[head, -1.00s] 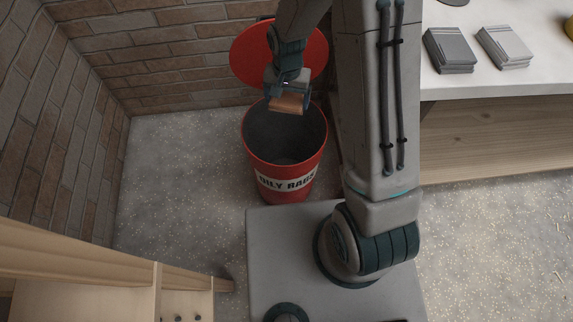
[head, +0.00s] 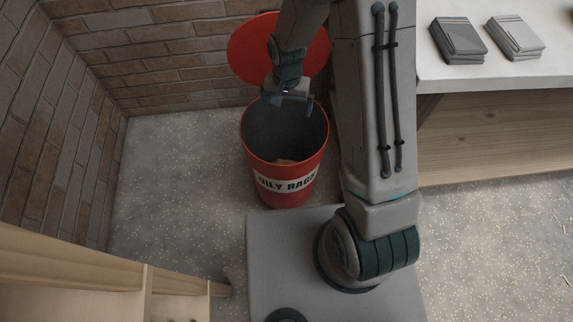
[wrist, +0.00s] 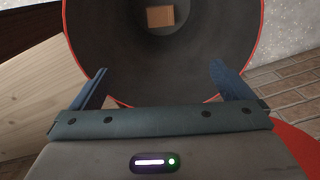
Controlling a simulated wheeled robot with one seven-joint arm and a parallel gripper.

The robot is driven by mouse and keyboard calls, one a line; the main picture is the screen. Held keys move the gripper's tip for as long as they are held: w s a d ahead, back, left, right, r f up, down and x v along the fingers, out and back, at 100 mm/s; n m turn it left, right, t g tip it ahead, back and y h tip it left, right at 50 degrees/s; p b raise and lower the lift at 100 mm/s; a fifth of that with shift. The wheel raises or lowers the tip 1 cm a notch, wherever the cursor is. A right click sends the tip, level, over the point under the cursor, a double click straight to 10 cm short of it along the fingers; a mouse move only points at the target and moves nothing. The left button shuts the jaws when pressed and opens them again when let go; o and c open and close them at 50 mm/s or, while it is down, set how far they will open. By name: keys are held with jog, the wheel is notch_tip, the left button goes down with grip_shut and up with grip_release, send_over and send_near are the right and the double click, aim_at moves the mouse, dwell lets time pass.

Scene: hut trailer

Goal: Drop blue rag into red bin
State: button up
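The red bin (head: 290,200), labelled "OILY RAGS", stands open on the floor with its round red lid (head: 250,50) raised behind it. My gripper (head: 289,101) is over the bin's mouth. In the wrist view my gripper (wrist: 158,68) has its fingers wide apart with nothing between them. A small tan-brown folded piece (wrist: 160,16), which looks like a rag, lies inside the bin at the bottom. I see no blue rag in any view.
A white-topped workbench (head: 475,82) at the right holds a dark grey folded stack (head: 460,42) and a light grey one (head: 516,38). Brick walls (head: 150,60) close in behind and to the left. A wooden cabinet (head: 95,270) stands at the lower left.

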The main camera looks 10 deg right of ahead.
notch_tip(320, 180, up, 14)
jog(key=p, duration=0.3)
dwell(0.5)
jog(key=s+d+r+n+t+p, duration=0.1)
jog(key=s+d+r+p, duration=0.2)
jog(key=r, duration=0.7)
jog(key=s+d+r+n+t+p, duration=0.1)
jog(key=s+d+r+p, duration=0.2)
jog(key=s+r+p, duration=0.5)
jog(key=s+d+r+n+p, duration=0.1)
jog(key=s+d+r+p, duration=0.2)
jog(key=r, duration=0.9)
jog(key=s+p, duration=0.3)
jog(key=p, duration=0.1)
jog(key=shift+s+d+t, duration=0.15)
jog(key=shift+d+t, duration=0.15)
jog(key=shift+t, duration=0.1)
